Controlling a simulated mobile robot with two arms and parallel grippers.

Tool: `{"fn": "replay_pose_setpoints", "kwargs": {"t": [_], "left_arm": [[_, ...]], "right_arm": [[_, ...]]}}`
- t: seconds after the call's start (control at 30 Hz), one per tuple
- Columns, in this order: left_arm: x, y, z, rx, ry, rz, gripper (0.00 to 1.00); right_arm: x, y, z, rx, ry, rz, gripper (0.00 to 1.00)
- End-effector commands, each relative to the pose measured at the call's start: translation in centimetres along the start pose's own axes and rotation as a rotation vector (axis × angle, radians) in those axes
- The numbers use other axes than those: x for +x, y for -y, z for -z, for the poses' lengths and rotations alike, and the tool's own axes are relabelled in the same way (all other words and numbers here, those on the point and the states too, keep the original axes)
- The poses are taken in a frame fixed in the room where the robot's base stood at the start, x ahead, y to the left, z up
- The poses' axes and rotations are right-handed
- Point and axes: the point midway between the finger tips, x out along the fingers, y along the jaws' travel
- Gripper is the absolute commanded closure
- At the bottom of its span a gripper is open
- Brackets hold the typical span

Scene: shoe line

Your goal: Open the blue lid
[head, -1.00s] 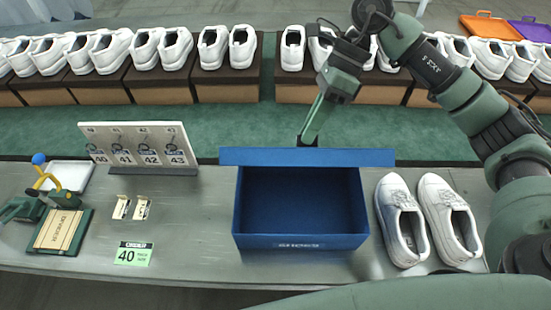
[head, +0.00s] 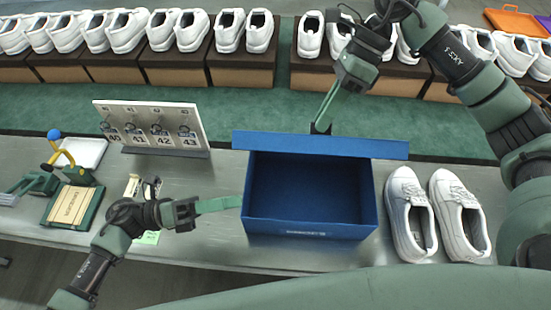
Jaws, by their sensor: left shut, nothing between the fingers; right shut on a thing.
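The blue box (head: 310,228) stands on the grey table with its inside open to view and empty. Its blue lid (head: 365,147) is raised at the box's back edge. My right gripper (head: 320,128) comes from behind and is shut on the lid's far edge; its fingertips are partly hidden by the lid. My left gripper (head: 236,202) is shut and empty, with its fingertips at the box's left wall. I cannot tell whether they touch it.
A pair of white shoes (head: 458,215) stands right of the box. A number rack (head: 153,125), a green-and-wood stamp-like device (head: 72,204) and a white tray (head: 85,152) are at left. Rows of white shoes on brown boxes (head: 200,67) line the back.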

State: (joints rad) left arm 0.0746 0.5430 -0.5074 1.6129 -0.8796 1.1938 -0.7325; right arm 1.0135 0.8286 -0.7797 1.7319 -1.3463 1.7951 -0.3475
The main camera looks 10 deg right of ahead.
Motion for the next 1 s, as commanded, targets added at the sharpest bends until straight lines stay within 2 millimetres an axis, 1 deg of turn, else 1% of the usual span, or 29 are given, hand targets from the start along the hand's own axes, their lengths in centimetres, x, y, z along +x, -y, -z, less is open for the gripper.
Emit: {"fn": "replay_pose_setpoints", "kwargs": {"t": [0.03,0.1,0.2,0.27,0.37,0.7,0.73,0.8,0.9,1.0], "left_arm": [[0.2,1.1,-1.1,0.042,0.000,0.020,1.00],[0.4,2.2,-2.1,0.080,0.000,0.037,1.00],[1.0,2.9,-2.6,0.102,0.000,0.049,1.00],[1.6,2.9,-2.7,0.105,0.000,0.050,1.00],[3.2,3.1,-2.7,0.103,0.001,0.052,1.00],[10.4,3.3,-2.7,0.102,0.002,0.050,1.00],[10.8,3.4,-2.9,0.104,0.002,0.049,1.00],[10.8,3.4,-4.3,0.104,0.003,0.046,1.00],[11.1,3.5,-5.5,0.102,0.002,0.046,1.00],[11.2,3.5,-6.1,0.101,0.002,0.044,1.00]], "right_arm": [[-0.1,0.0,-0.1,-0.003,0.002,0.002,1.00],[-0.1,0.0,-0.1,-0.003,0.002,0.002,1.00],[-0.1,0.0,-0.1,-0.003,0.002,0.001,1.00],[-0.1,0.0,-0.1,-0.003,0.001,0.001,1.00],[-0.1,0.0,-0.1,-0.003,0.001,0.001,1.00],[-0.1,0.0,-0.1,-0.003,0.002,0.001,1.00],[-0.1,0.0,-0.1,-0.003,0.002,0.001,1.00],[-0.1,0.0,-0.1,-0.003,0.002,0.001,1.00],[-0.1,0.0,-0.1,-0.003,0.002,0.001,1.00],[-0.1,0.0,-0.1,-0.003,0.001,0.001,1.00]]}}
